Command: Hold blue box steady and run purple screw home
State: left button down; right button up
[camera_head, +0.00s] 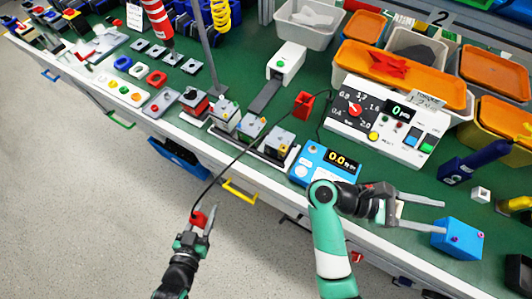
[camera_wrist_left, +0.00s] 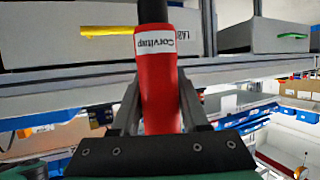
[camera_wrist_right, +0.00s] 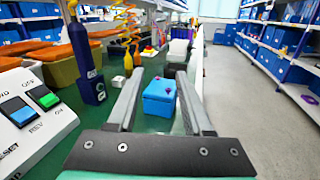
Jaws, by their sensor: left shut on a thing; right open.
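The blue box (camera_head: 462,246) stands on the green bench top at the right of the head view, with small purple screws (camera_head: 456,239) on it. My right gripper (camera_head: 442,216) is open, its fingertips at the box's near side. In the right wrist view the blue box (camera_wrist_right: 158,103) shows between the open fingers, apparently not gripped. My left gripper (camera_head: 204,218) is shut on a red tool (camera_wrist_left: 157,90) with a white label and a black cable, in front of the bench edge over the floor. The tool's tip is not clearly visible.
A white torque controller (camera_head: 350,122) with a dial stands behind a blue display unit (camera_head: 310,172). The black cable crosses the bench. Orange trays (camera_head: 400,76) fill the back.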

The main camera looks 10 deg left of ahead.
jog(key=b, duration=0.2)
send_near(454, 239)
jog(key=shift+w+a+n+g+y, duration=0.25)
jog(key=shift+a+n+g+y, duration=0.05)
jog(key=shift+a, duration=0.35)
jog(key=shift+d+r, duration=0.1)
jog(key=shift+d, duration=0.2)
jog(key=d, duration=0.3)
jog(key=s+d, duration=0.1)
jog(key=d, duration=0.7)
jog(key=shift+s+d, duration=0.2)
pick_arm(q)
notch_tip(454, 239, down, 5)
jog(key=shift+s+r, duration=0.1)
jog(key=shift+s, duration=0.05)
pick_arm(e)
grip_shut()
jog(key=shift+o, duration=0.7)
grip_release()
